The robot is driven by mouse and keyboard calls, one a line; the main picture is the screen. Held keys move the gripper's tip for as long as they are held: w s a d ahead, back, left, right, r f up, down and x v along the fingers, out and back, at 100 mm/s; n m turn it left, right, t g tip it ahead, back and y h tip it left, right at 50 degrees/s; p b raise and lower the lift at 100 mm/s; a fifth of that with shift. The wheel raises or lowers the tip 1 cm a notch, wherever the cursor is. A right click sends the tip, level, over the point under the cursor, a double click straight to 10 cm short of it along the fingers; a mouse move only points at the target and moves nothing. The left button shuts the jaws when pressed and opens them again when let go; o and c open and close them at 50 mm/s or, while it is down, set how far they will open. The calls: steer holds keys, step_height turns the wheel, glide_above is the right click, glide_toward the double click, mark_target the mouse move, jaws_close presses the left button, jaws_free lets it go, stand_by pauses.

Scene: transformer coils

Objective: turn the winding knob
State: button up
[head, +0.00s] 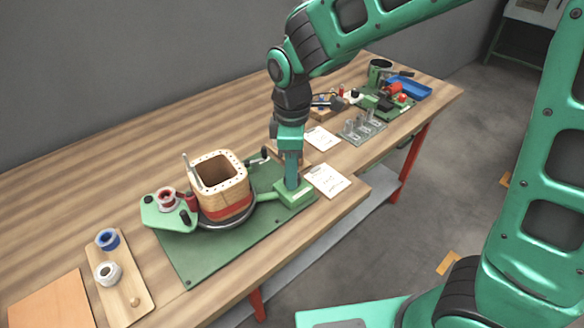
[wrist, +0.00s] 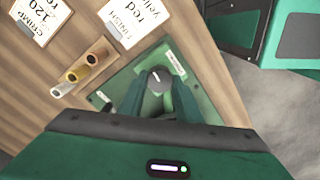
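The winding knob (wrist: 155,78) is grey with a white pointer mark and sits on a green box (head: 297,195) at the right end of the coil winder. In the wrist view, my gripper (wrist: 156,88) points down with one green finger on each side of the knob. The fingers lie close against it, but I cannot tell whether they press on it. In the head view, my gripper (head: 291,186) is down at the box and hides the knob. The square wooden coil former (head: 222,180), with a red band, stands on the winder's round turntable.
Printed cards (head: 326,180) lie beside the box. A wooden tray (head: 130,290) with blue and white spools is at front left. Clamps (head: 362,127), a green board and a blue tray (head: 408,89) are at the far right. The back-left bench is clear.

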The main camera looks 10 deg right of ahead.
steer(key=c, duration=0.3)
steer(key=shift+w, duration=0.1)
steer(key=shift+m, duration=0.3)
steer(key=m, duration=0.4)
steer(key=shift+w+r, duration=0.1)
steer(key=m, duration=0.3)
steer(key=shift+m, duration=2.3)
